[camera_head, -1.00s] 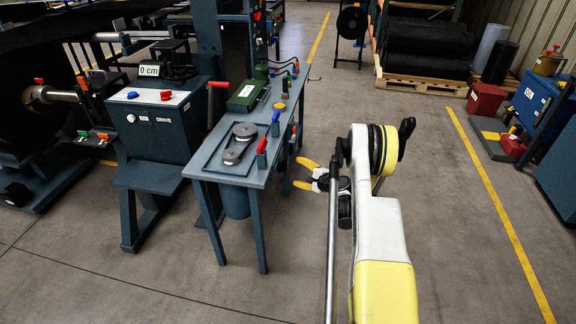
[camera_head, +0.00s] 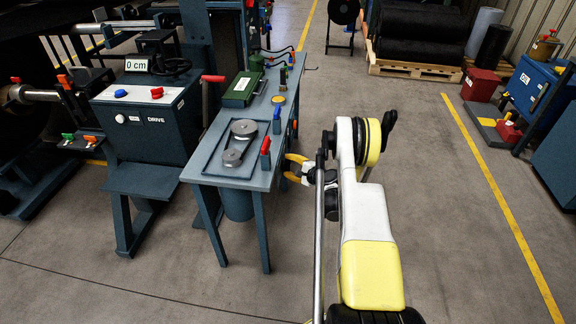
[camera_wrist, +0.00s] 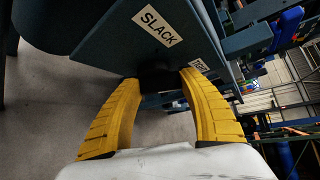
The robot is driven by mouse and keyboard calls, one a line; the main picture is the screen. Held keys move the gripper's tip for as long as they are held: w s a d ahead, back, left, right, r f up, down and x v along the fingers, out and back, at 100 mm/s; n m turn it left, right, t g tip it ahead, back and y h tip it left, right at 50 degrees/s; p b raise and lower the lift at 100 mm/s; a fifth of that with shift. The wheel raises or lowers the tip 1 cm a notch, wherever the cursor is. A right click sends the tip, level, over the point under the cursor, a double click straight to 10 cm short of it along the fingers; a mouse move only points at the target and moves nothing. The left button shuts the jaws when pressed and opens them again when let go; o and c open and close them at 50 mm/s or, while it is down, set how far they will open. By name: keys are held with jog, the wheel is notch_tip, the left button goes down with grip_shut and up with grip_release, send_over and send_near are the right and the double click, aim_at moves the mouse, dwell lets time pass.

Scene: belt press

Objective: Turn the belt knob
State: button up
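My gripper (camera_head: 288,169) is at the right side of the blue-grey bench (camera_head: 213,189), its yellow fingers partly hidden behind the bench edge. In the wrist view my gripper (camera_wrist: 160,80) is open, with its two ribbed yellow fingers apart. A dark block-like part (camera_wrist: 158,78), perhaps the belt knob, shows between and beyond the fingertips; whether they touch it I cannot tell. Above it is the bench's side panel with a white SLACK label (camera_wrist: 158,26) and a smaller label (camera_wrist: 199,66), which seems to read TIGHT. In the head view no knob is clear on that side.
Two grey pulleys with a belt (camera_head: 239,140) lie on the bench top. Red (camera_head: 265,147) and blue (camera_head: 277,114) handles stand along its right edge. The drive box (camera_head: 147,120) is at the left. Floor to the right is open up to a yellow line (camera_head: 497,190).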

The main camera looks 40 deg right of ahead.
aim_at(289, 162)
jog(key=shift+c, duration=1.2)
jog(key=shift+r+n+t+h, duration=0.1)
jog(key=shift+n+t+h, duration=0.2)
jog(key=shift+n+t, duration=0.15)
jog(key=o, duration=1.2)
jog(key=shift+a, duration=0.1)
jog(key=shift+c, duration=0.2)
jog(key=shift+r, duration=0.1)
notch_tip(289, 162, up, 10)
jog(key=shift+f, duration=0.1)
jog(key=shift+w, duration=0.15)
